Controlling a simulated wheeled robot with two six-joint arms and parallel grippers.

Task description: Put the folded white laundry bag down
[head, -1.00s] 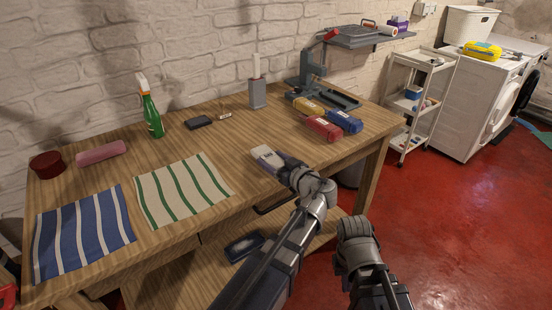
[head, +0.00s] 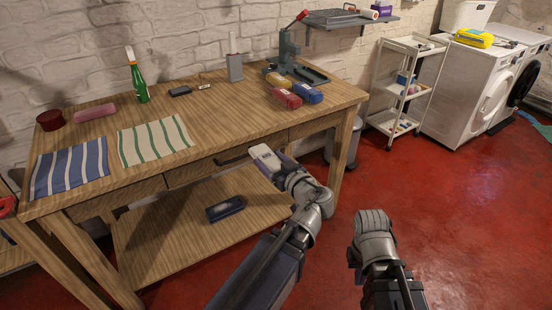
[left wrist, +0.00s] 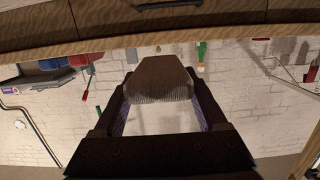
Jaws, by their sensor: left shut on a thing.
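The folded white laundry bag (head: 264,156) is a small pale block with a grey patch, in front of the workbench's front edge in the head view. My left gripper (head: 281,167) is shut on it. In the left wrist view the bag (left wrist: 160,78) looks brownish-grey in shadow, with a ribbed edge, between the two fingers of the left gripper (left wrist: 160,100). My right arm's end (head: 373,235) is low over the red floor at the right, holding nothing I can see; its fingers cannot be made out.
A white trolley (head: 405,85) and washing machine (head: 468,95) stand right.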

